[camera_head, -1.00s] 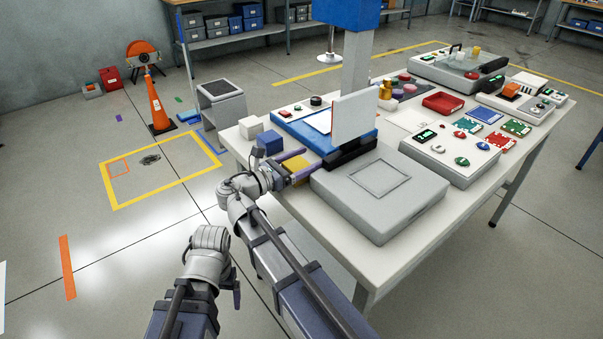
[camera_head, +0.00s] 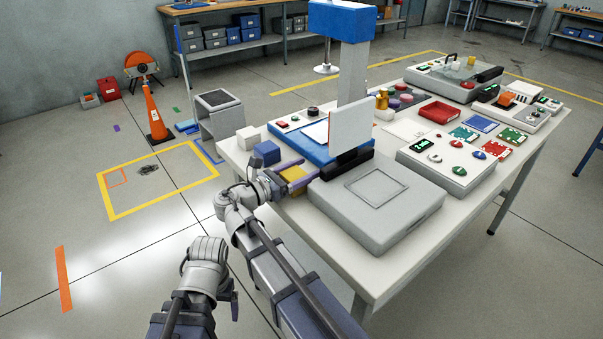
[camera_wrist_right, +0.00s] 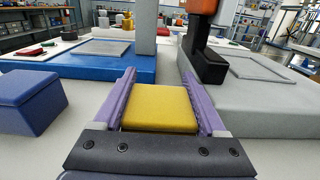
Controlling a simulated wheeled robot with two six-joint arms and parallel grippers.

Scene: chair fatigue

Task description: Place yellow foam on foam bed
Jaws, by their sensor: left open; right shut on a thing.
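The yellow foam (camera_head: 293,175) is a flat block with rounded edges. It sits between the purple fingers of my right gripper (camera_head: 283,177), and both fingers touch its sides in the right wrist view (camera_wrist_right: 160,108). It is low at the table's near left edge; I cannot tell if it touches the table. Ahead is a blue platform (camera_wrist_right: 110,68) with a square outline on top; to its right is a grey box (camera_head: 372,208) with a similar square. Which is the foam bed is unclear. My left gripper (camera_head: 208,262) is open, away from the table; its fingers are mostly hidden.
A blue block (camera_head: 266,153) and a white cube (camera_head: 248,137) lie left of the foam. A grey column (camera_head: 352,75) and an upright white panel (camera_head: 350,129) rise behind it. A black block (camera_wrist_right: 208,68) stands ahead on the right. Button panels crowd the table's far side.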

